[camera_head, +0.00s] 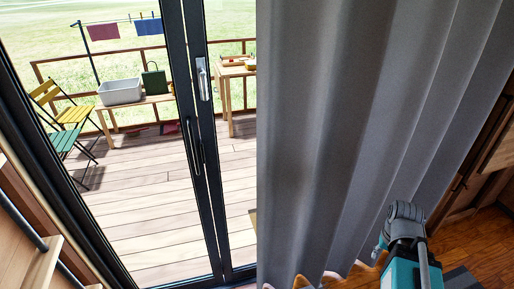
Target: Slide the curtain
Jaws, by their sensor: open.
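A grey pleated curtain (345,130) hangs over the right part of the glass door, from the top of the view down to near the floor. Its left edge hangs straight beside the door frame, and its right edge reaches toward the wooden furniture. The end of my teal and dark grey arm is in front of the curtain's lower right part. My gripper (380,248) shows only as a small grey part at its left side, close to the curtain in the picture. It is open and holds nothing visible. I cannot tell whether it touches the cloth.
The black-framed glass door (189,140) has a silver handle (203,79). Outside are a deck, a wooden bench (152,99) with a grey tub (120,92), and folding chairs (62,118). Wooden furniture (492,150) stands at the right, with wooden floor (475,245) below.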

